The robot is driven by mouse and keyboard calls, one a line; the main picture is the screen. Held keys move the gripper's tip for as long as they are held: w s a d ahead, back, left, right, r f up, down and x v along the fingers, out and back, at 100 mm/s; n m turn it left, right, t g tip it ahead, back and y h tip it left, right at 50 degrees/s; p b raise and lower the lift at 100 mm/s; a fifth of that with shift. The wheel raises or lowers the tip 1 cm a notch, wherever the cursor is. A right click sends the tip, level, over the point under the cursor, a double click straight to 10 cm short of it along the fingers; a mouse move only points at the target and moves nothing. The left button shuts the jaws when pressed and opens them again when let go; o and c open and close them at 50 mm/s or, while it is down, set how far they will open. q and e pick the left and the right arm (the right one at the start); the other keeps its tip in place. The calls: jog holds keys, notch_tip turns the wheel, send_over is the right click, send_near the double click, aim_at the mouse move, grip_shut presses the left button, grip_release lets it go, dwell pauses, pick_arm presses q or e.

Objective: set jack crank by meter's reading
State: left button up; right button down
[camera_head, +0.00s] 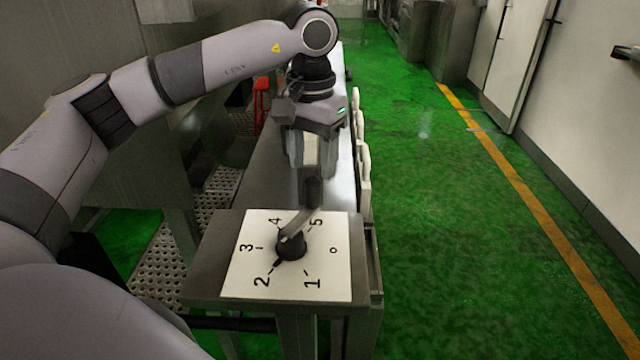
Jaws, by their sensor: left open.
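The jack crank has a black hub (291,245) on a white dial plate (340,280) marked 0 to 5. Its grey arm slants up and right to a dark upright handle (313,192). A small black pointer on the hub points toward the 2 mark. My left gripper (311,172) points down just above and behind the handle, with its fingers open. Whether the fingers reach around the handle top is hard to tell. No meter shows in this view. My right gripper is out of view.
The dial sits on the near end of a long grey metal bench (255,180). Pale upright parts (362,165) line the bench's right edge. A red stand (261,103) is at left behind it. Green floor (460,220) with a yellow line is open to the right.

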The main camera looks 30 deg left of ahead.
aim_at(311, 179)
pick_arm(q)
jog(key=f, duration=0.6)
jog(key=shift+s+f+p, duration=0.2)
jog(key=shift+f+p, duration=0.1)
grip_shut()
